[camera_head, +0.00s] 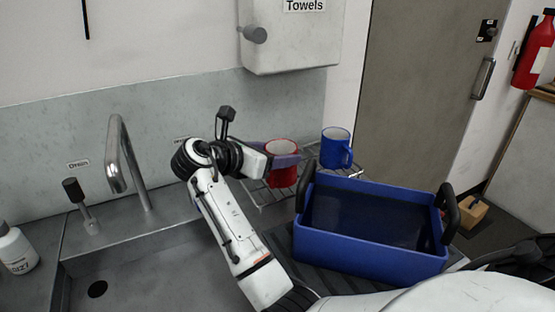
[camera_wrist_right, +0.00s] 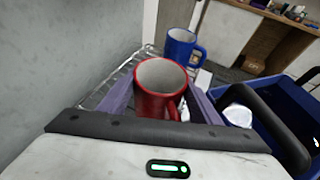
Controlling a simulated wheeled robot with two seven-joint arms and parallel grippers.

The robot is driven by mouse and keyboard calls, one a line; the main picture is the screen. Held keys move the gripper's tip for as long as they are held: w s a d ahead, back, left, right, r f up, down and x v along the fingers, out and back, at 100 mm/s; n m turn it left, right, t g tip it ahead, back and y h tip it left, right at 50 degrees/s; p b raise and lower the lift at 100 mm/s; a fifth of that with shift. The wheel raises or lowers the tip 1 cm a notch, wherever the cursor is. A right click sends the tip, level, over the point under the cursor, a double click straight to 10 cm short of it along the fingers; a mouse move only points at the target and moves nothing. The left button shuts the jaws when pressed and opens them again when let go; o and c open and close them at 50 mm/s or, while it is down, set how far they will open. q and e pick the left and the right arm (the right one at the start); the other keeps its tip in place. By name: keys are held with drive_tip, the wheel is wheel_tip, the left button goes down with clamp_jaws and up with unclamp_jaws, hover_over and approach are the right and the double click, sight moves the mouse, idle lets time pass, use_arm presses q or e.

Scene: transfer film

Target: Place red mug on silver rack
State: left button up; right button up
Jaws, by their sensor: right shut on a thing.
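The red mug (camera_head: 282,176) is upright at the silver rack (camera_head: 262,198), near the wall. My right gripper (camera_head: 285,160) is shut on the red mug, with its purple fingers on either side of it. In the right wrist view the red mug (camera_wrist_right: 158,98) sits between the fingers, open top up, handle toward the lower right. The wire rack (camera_wrist_right: 122,72) shows behind and left of it. I cannot tell whether the mug's base touches the rack, as its lower part is partly hidden. My left gripper is not in view.
A blue mug (camera_head: 335,150) stands upright on the rack, right of the red mug. A blue bin (camera_head: 370,260) with black handles stands in front of the rack. A sink faucet (camera_head: 125,160) is at left, a towel dispenser (camera_head: 290,35) above.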

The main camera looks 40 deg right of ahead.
drive_tip(key=shift+f, duration=0.8)
drive_tip(key=o, duration=1.1)
drive_tip(key=shift+f, duration=0.1)
drive_tip(key=o, duration=0.3)
drive_tip(key=v, duration=0.7)
drive_tip(key=shift+a+r, duration=0.2)
drive_tip(key=shift+r, duration=0.1)
